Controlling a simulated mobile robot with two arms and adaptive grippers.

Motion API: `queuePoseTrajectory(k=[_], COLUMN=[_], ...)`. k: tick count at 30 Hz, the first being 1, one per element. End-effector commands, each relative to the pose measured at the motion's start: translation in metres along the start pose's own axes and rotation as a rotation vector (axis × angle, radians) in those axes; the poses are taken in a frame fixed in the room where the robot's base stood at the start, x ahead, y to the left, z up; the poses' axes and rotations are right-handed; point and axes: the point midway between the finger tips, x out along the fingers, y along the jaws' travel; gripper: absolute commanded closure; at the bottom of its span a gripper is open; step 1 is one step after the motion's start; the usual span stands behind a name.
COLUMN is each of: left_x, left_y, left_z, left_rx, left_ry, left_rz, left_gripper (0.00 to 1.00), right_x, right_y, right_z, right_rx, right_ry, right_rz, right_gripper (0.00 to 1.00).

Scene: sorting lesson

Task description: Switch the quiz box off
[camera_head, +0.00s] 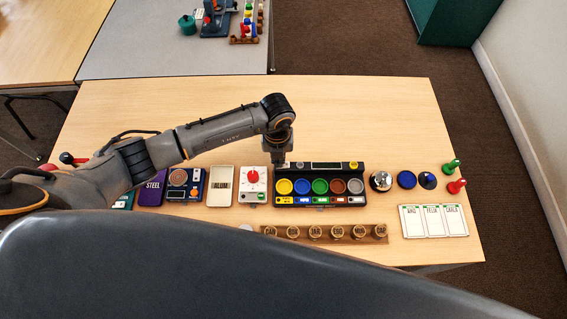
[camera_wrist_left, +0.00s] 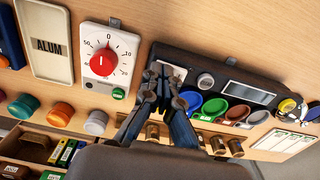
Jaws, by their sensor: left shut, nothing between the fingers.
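The quiz box (camera_head: 318,174) is a black case on the table in the head view, with a row of yellow, blue, green, brown and grey round buttons and a display strip along its back. In the left wrist view the quiz box (camera_wrist_left: 190,57) shows a pale plate at its corner, partly covered by my fingers. My left gripper (camera_head: 279,163) points down at the box's back left corner; its closed, empty fingertips also show in the left wrist view (camera_wrist_left: 160,72). I cannot tell if they touch it. The switch itself is not clear. My right gripper is not in view.
A white timer (camera_head: 253,193) with a red knob stands close left of the quiz box. A wooden rack (camera_head: 325,232) of several round pieces lies in front. A silver bell-like piece (camera_head: 381,181) stands to the right. The table behind is clear.

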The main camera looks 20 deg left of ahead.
Motion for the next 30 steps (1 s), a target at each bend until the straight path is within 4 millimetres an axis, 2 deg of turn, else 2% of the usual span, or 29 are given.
queuePoseTrajectory(k=[24,30], left_x=[-0.065,-0.07], left_y=[0.0,0.001], left_z=[0.0,0.0], left_rx=[0.0,0.0], left_ry=[-0.001,0.0], left_rz=[0.001,0.001], left_gripper=[1.0,1.0], right_x=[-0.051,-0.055], right_y=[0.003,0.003], right_z=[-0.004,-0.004], right_rx=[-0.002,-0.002], right_ry=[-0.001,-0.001], right_rz=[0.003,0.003], right_gripper=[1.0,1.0])
